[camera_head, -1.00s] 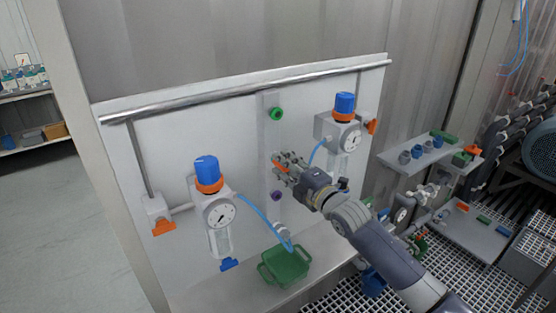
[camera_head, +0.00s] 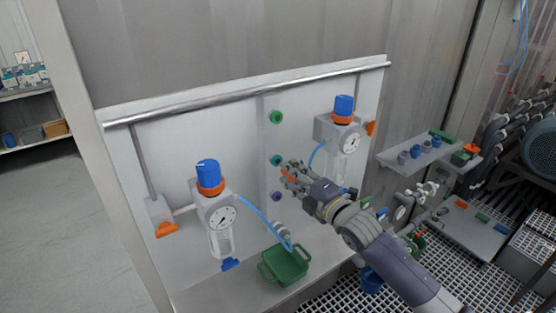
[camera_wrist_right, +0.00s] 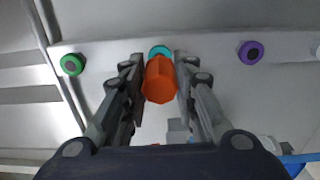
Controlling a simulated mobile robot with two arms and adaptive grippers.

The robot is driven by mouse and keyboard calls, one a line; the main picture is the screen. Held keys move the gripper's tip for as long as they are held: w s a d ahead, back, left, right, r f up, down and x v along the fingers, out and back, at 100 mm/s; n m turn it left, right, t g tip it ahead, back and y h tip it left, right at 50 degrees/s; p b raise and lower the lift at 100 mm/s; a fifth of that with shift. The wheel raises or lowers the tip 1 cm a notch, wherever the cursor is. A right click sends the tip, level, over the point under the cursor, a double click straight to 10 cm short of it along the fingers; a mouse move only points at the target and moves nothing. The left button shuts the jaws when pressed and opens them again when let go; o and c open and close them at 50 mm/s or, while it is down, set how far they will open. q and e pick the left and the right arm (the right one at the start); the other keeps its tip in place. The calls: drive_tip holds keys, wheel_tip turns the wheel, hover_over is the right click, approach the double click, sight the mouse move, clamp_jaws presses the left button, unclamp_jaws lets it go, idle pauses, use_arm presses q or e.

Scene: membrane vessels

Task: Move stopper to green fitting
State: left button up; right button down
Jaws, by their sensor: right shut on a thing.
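My right gripper (camera_head: 286,170) is shut on an orange stopper (camera_wrist_right: 159,80), seen between its fingers in the right wrist view. The gripper is in front of the panel, just right of and below the teal fitting (camera_head: 276,160). In the wrist view the teal fitting (camera_wrist_right: 160,51) shows behind the stopper, partly hidden by it. The green fitting (camera_head: 276,117) is on the same vertical strip, above the teal one; it also shows at the left in the wrist view (camera_wrist_right: 72,64) and looks empty. My left gripper is not in view.
Gauge units with blue knobs stand left (camera_head: 218,215) and right (camera_head: 343,135), with blue hoses. A green tray (camera_head: 284,266) lies on the ledge below. The space in front of the green fitting is clear.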

drive_tip(key=shift+p+v, duration=0.6)
drive_tip(key=shift+v, duration=0.6)
wheel_tip(320, 180, up, 13)
drive_tip(key=p, duration=0.6)
drive_tip(key=shift+s+d, duration=0.25)
drive_tip(key=shift+s, duration=0.15)
drive_tip(key=shift+w, duration=0.1)
drive_tip(key=shift+b+x, duration=1)
drive_tip(key=shift+x, duration=1.9)
